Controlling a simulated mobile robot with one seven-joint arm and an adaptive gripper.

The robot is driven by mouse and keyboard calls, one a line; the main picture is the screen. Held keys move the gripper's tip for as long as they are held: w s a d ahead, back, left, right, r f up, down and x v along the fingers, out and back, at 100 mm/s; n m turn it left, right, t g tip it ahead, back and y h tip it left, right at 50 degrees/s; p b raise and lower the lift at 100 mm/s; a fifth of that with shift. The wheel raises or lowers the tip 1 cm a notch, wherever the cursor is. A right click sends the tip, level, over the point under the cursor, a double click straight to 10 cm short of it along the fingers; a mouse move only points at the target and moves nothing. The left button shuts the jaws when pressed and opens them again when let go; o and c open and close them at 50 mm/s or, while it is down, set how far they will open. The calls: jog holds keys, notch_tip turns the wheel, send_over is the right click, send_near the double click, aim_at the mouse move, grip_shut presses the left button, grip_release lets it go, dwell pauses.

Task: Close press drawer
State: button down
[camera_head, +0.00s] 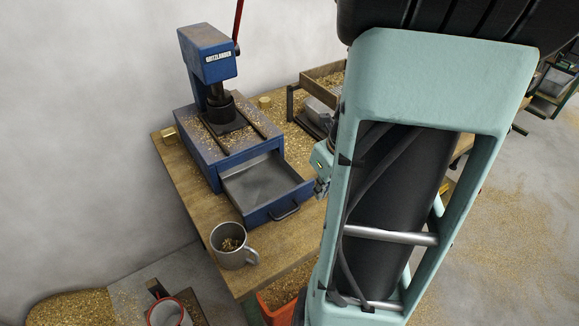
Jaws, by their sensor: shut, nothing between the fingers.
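The blue press (207,150) stands on the wooden table. Its drawer (258,213) is pulled out toward the lower right, and its grey inside looks empty. A dark curved handle (286,211) is on the drawer's front. My gripper (321,188) shows only in part, at the left edge of my teal arm. It is shut and empty, just to the right of the drawer's front right corner. My arm hides much of the gripper, so I cannot tell whether it touches the drawer.
A grey mug (232,254) with brass chips stands at the table's front corner, close to the drawer. A wooden-framed sieve (318,78) is behind, right of the press. Chips litter the table (190,190).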

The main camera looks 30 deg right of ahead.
jog(key=b+x, duration=0.8)
jog(key=x, duration=0.1)
jog(key=shift+d+f, duration=0.1)
jog(key=shift+f, duration=0.1)
jog(key=w, duration=0.3)
jog(key=shift+w+r, duration=0.15)
jog(key=shift+w, duration=0.4)
jog(key=shift+w+r, duration=0.1)
jog(key=p, duration=0.5)
send_over(270, 168)
jog(key=s, duration=0.2)
jog(key=shift+w+r, duration=0.1)
jog(key=shift+w, duration=0.15)
jog(key=shift+w, duration=0.1)
